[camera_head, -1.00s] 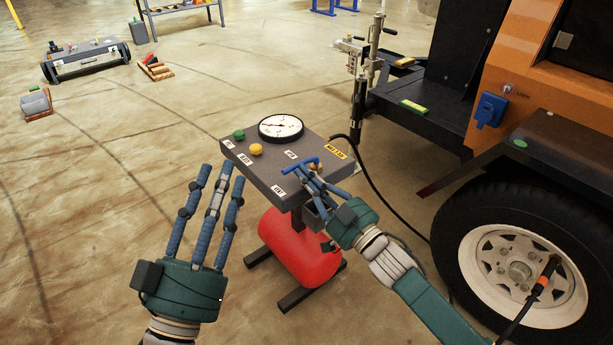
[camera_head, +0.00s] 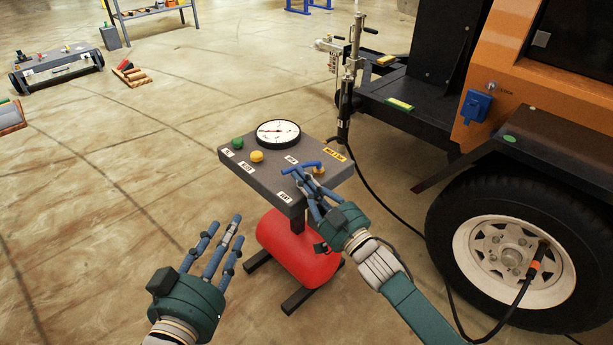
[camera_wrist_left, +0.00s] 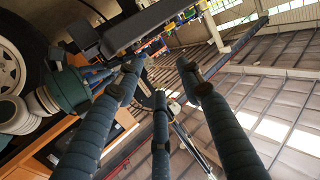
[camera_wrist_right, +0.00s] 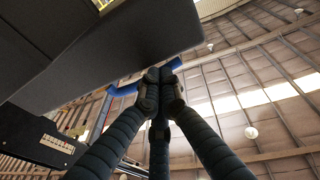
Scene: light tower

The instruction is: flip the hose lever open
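The blue hose lever (camera_head: 309,164) sits on top of a grey control panel (camera_head: 265,178), near its front right part. My right gripper (camera_head: 305,180) is at the lever from the front right, its fingers drawn together. In the right wrist view the fingertips (camera_wrist_right: 160,76) meet just under the panel edge, with blue lever parts (camera_wrist_right: 122,89) showing beside and behind them. Whether the lever is between the fingers cannot be told. My left gripper (camera_head: 221,234) is open and empty, with spread fingers, to the front left of the panel and apart from it.
The panel also bears a round gauge (camera_head: 278,133), a green knob (camera_head: 237,143) and a yellow knob (camera_head: 257,156). A red tank (camera_head: 298,245) is below it. A trailer with a large wheel (camera_head: 510,255) stands at right.

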